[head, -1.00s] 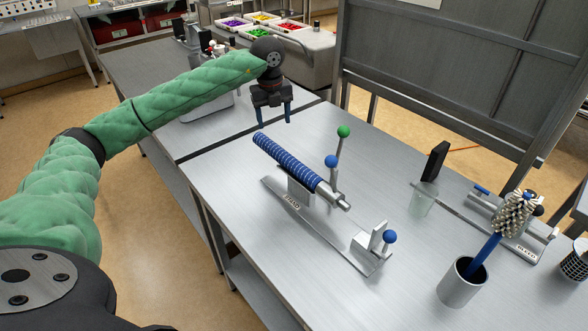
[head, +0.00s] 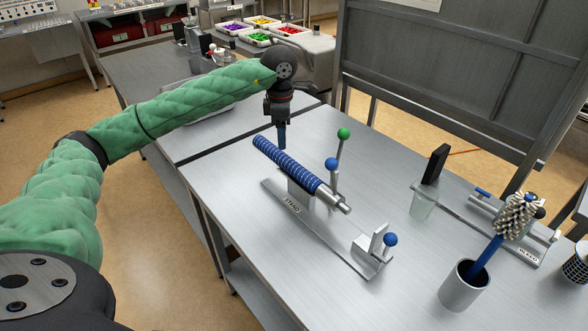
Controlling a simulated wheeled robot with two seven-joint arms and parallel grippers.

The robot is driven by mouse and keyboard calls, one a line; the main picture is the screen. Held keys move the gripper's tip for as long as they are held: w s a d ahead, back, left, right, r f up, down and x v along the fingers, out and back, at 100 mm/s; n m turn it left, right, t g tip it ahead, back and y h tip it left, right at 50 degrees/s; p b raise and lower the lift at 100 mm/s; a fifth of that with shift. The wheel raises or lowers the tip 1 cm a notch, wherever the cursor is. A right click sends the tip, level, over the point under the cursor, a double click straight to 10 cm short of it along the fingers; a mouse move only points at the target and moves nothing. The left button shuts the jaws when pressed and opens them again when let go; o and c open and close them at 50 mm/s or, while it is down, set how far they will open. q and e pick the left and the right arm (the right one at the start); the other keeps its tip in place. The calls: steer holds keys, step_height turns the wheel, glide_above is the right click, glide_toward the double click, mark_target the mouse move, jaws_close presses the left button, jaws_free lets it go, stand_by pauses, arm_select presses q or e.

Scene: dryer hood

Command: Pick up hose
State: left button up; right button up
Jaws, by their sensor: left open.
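The blue ribbed hose (head: 283,163) lies on a metal stand (head: 300,210) on the steel table, slanting from upper left to lower right. A metal fitting (head: 338,200) sticks out of its near right end. My left gripper (head: 282,146) points down just above and behind the hose's far end. It is seen edge-on, with its blue fingers overlapping each other, and is open and empty. I cannot tell whether the fingertips touch the hose. My right gripper is not in view.
Levers with a green knob (head: 344,133) and blue knobs (head: 331,164) stand beside the hose. A cup with a brush (head: 465,285), a clear beaker (head: 423,204) and another metal fixture (head: 515,245) stand to the right. The table's front left is clear.

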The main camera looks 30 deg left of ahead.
mark_target(282, 154)
arm_select(q)
steer(key=m, duration=0.5)
steer(key=shift+s+m, duration=0.15)
steer(key=shift+m, duration=0.15)
steer(key=m, duration=0.4)
steer(key=shift+m, duration=0.3)
steer(key=shift+f+p, duration=0.55)
steer(key=shift+f, duration=0.7)
steer(key=f+p, duration=0.1)
steer(key=f, duration=0.1)
steer(key=f+p, duration=0.2)
steer(key=shift+s+d+f, duration=0.1)
steer(key=shift+s, duration=0.1)
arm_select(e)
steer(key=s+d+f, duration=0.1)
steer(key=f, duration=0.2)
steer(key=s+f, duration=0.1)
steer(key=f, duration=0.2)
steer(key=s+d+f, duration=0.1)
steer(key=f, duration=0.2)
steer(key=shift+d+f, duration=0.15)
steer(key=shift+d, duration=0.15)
arm_select(q)
steer(key=shift+f, duration=0.6)
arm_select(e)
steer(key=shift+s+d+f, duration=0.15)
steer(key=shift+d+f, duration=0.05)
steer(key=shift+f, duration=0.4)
